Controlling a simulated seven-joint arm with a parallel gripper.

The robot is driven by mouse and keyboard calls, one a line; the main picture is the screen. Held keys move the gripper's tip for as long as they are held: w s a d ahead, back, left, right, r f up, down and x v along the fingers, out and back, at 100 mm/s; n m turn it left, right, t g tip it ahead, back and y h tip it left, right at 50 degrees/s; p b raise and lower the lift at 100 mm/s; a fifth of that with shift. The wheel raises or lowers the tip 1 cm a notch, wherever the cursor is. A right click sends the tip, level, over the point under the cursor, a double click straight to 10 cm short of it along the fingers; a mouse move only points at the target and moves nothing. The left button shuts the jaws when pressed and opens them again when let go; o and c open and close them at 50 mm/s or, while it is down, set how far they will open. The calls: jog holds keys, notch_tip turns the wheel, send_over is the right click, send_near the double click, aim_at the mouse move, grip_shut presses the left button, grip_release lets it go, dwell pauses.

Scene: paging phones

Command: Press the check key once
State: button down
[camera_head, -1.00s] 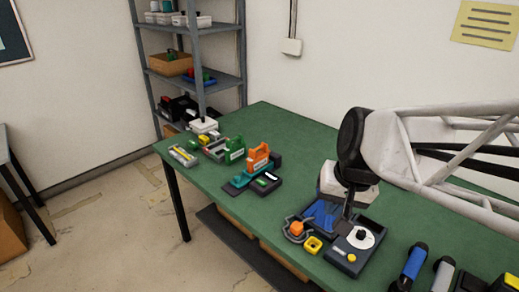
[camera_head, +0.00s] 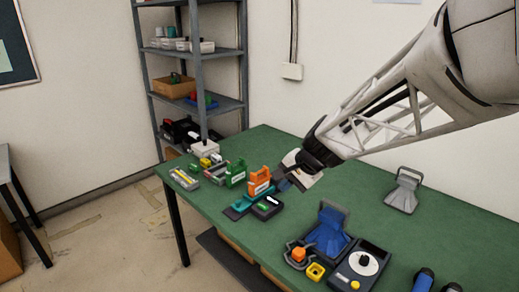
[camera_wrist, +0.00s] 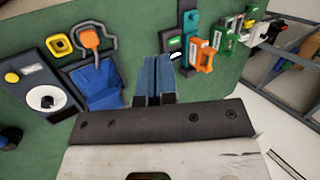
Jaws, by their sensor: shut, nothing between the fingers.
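A small black unit (camera_head: 268,212) sits on the green table beside the orange handset (camera_head: 259,181), with a green spot (camera_head: 263,207) and a white strip on top. It is partly hidden by my fingers in the wrist view, where a white patch (camera_wrist: 176,56) shows. No key is legibly marked as the check key, so I cannot tell which it is. My gripper (camera_head: 285,186) is shut and empty, hanging above and just behind the black unit. Its blue-padded fingers (camera_wrist: 152,72) are together in the wrist view, pointing towards the black unit. Contact is not visible.
A blue cradle (camera_head: 327,238), an orange block (camera_head: 298,254), a yellow ring (camera_head: 316,271) and a black dial unit (camera_head: 361,266) stand to the right. A green handset (camera_head: 236,174) stands left of the orange one. A grey handled object (camera_head: 403,192) stands at the back right.

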jog(key=w+a+f+m+t+y, duration=0.1)
jog(key=w+a+f+m, duration=0.15)
jog(key=w, duration=0.35)
jog(key=w+a+f+m+y, duration=0.1)
jog(key=w+f+m, duration=0.1)
jog(key=w+f, duration=0.3)
jog(key=m+t, duration=0.1)
jog(key=m, duration=0.3)
send_over(262, 207)
notch_tip(262, 207, down, 6)
jog(key=shift+w+f+n, duration=0.1)
jog(key=shift+n, duration=0.15)
jog(key=shift+f, duration=0.15)
jog(key=shift+f, duration=4.25)
jog(key=shift+f, duration=0.85)
jog(key=shift+r, duration=0.85)
